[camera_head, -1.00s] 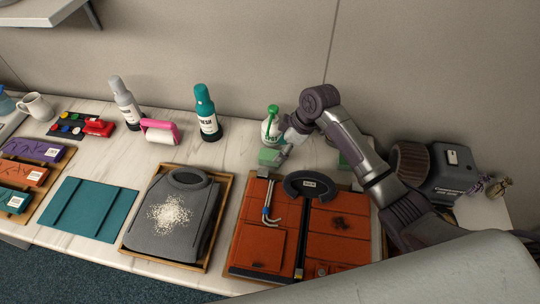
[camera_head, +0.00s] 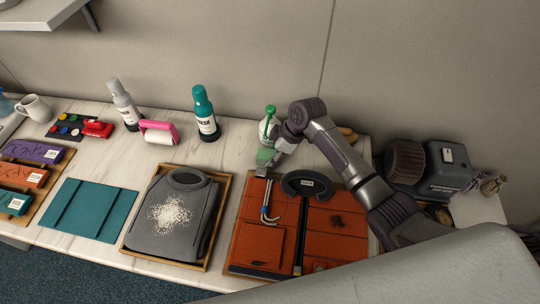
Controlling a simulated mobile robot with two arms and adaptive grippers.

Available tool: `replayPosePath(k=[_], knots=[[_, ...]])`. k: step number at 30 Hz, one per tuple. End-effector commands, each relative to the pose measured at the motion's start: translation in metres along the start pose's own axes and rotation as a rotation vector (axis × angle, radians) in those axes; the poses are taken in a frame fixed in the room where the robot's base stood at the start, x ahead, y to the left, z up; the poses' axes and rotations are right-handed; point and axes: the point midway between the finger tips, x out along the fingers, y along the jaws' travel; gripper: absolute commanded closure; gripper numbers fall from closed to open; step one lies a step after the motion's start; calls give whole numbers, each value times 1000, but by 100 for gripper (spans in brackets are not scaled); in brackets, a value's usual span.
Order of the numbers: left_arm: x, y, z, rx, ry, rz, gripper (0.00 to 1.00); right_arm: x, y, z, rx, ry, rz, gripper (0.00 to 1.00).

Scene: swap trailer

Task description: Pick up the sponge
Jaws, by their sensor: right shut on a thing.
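The sponge (camera_head: 265,155) looks like a small green block. It is near the back edge of the orange panel, in front of the white spray bottle with the green top (camera_head: 269,116). My right gripper (camera_head: 268,163) reaches down to it from the right and is shut on it. The fingers are small and partly hidden by the wrist, and I cannot tell whether the sponge touches the counter. My left gripper is not in view.
The orange panel (camera_head: 262,245) carries a black handle (camera_head: 304,183) and metal tools. A grey garment-like board with white grains (camera_head: 206,222) lies in a wooden tray to its left. A dark machine (camera_head: 445,172) is at right.

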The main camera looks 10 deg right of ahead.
Motion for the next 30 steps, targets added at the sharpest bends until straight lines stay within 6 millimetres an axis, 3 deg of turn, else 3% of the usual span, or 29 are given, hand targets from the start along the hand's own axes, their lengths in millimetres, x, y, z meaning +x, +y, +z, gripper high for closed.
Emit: replayPosePath(k=[7,12,24,30], knots=[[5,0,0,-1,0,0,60,-12,1,-5,-1,1,4,81],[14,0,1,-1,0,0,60,-38,2,-16,-4,3,6,81],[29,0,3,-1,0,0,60,-116,-28,43,0,-2,3,81],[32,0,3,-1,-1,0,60,-137,-35,56,1,-1,1,81]])
